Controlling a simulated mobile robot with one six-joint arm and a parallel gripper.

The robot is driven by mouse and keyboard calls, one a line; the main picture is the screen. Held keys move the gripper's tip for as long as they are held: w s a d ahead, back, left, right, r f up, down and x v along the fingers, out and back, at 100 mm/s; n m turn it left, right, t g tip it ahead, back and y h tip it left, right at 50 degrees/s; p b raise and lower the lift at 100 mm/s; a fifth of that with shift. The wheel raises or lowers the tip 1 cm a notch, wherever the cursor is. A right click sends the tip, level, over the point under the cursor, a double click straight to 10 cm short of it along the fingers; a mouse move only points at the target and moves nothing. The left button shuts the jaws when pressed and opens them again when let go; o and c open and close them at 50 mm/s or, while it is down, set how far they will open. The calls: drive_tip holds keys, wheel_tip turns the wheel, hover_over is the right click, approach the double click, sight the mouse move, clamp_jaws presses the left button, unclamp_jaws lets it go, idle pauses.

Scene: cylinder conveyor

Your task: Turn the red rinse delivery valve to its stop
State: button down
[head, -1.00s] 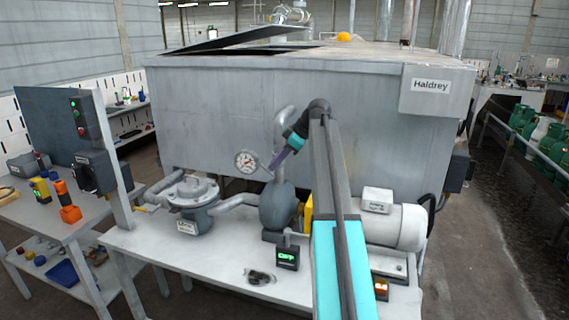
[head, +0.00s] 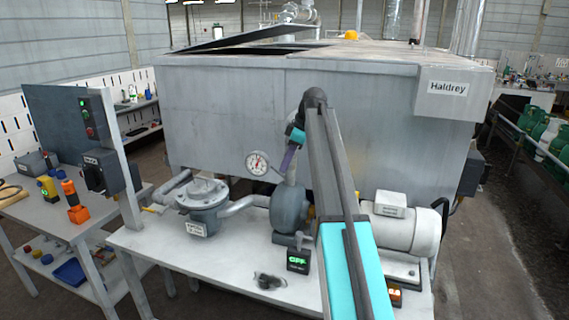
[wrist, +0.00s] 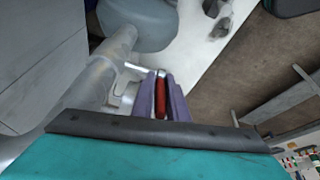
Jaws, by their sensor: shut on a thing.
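The red valve handle (wrist: 161,99) shows in the wrist view as a short upright bar between the two purple fingers of my gripper (wrist: 159,92). The fingers are shut on it, one along each side. A pale stem and pipe (wrist: 110,68) lie just beyond and left of the handle. In the head view my gripper (head: 286,164) points down and left beside the pipe above the grey pump (head: 288,206). The red handle cannot be made out there, and my arm hides part of the pipe.
A pressure gauge (head: 258,163) stands close left of my gripper. A grey strainer housing (head: 203,196) and a white motor (head: 405,228) share the white bench (head: 200,258). The large grey tank (head: 235,110) stands behind. A small green-lit display (head: 298,261) sits in front.

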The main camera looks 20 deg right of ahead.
drive_tip(key=shift+d, duration=0.15)
drive_tip(key=c, duration=1.7)
unclamp_jaws()
drive_tip(key=shift+s+d, duration=0.1)
drive_tip(key=shift+c, duration=0.2)
drive_tip(key=shift+a, duration=0.2)
drive_tip(key=shift+r, duration=0.15)
drive_tip(key=b+v, duration=0.1)
drive_tip(key=v, duration=1.2)
drive_tip(key=shift+r, duration=0.3)
drive_tip(key=shift+d, duration=0.15)
